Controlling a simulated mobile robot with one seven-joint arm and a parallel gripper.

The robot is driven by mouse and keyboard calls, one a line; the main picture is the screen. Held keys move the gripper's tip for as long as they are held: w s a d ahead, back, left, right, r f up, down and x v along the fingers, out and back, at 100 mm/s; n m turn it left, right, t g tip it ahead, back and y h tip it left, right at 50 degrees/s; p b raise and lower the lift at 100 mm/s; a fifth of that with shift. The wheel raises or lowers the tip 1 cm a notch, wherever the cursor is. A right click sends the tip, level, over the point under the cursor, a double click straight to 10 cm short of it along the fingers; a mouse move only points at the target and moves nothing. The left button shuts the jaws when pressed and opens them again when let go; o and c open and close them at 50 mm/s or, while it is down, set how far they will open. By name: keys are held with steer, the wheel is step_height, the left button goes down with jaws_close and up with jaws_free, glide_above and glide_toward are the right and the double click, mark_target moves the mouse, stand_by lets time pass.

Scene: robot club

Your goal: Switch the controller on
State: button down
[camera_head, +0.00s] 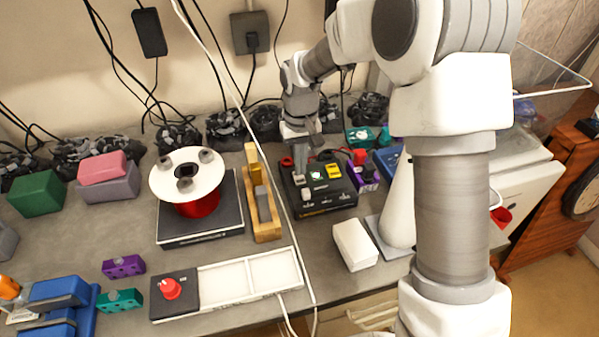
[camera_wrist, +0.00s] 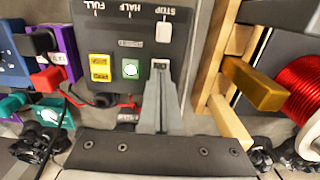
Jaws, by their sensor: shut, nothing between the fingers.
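The controller (camera_head: 318,200) is a black box on the bench, right of the wooden stand. In the wrist view its dark face (camera_wrist: 130,25) carries the upside-down labels FULL, HALF and STOP. A white knob (camera_wrist: 163,32) sits by STOP. A round green-and-white button (camera_wrist: 131,69) and a yellow block (camera_wrist: 100,67) are left of my gripper (camera_wrist: 161,68). My gripper is shut and empty, with its tips at a small dark switch (camera_wrist: 160,64) in a pale frame. The tips partly cover the switch; I cannot tell whether they touch it or which way it is set.
A wooden stand (camera_head: 264,224) is close left of the controller. A red spool (camera_head: 198,205) sits on a dark base further left. A purple block (camera_head: 363,180) is close right, and a white box (camera_head: 354,245) is in front. A pale cable crosses the bench.

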mark_target(302, 181)
step_height(302, 181, up, 5)
steer(key=p, duration=0.3)
steer(key=shift+f, duration=0.15)
stand_by(0.4)
steer(key=s+d+r+m+t, duration=0.1)
steer(key=s+d+r, duration=0.35)
steer(key=r, duration=0.25)
steer(key=s+d+r+t, duration=0.2)
steer(key=s+d+r, duration=0.2)
steer(key=s+r, duration=0.25)
steer(key=s+d+r+m+t, duration=0.1)
steer(key=s+d, duration=0.2)
steer(key=s, duration=0.4)
steer(key=s+d+r+m+t, duration=0.1)
steer(key=s+d+r, duration=0.1)
steer(key=s, duration=0.5)
steer(key=shift+d+t, duration=0.3)
steer(key=shift+d, duration=0.1)
steer(key=shift+a, duration=0.1)
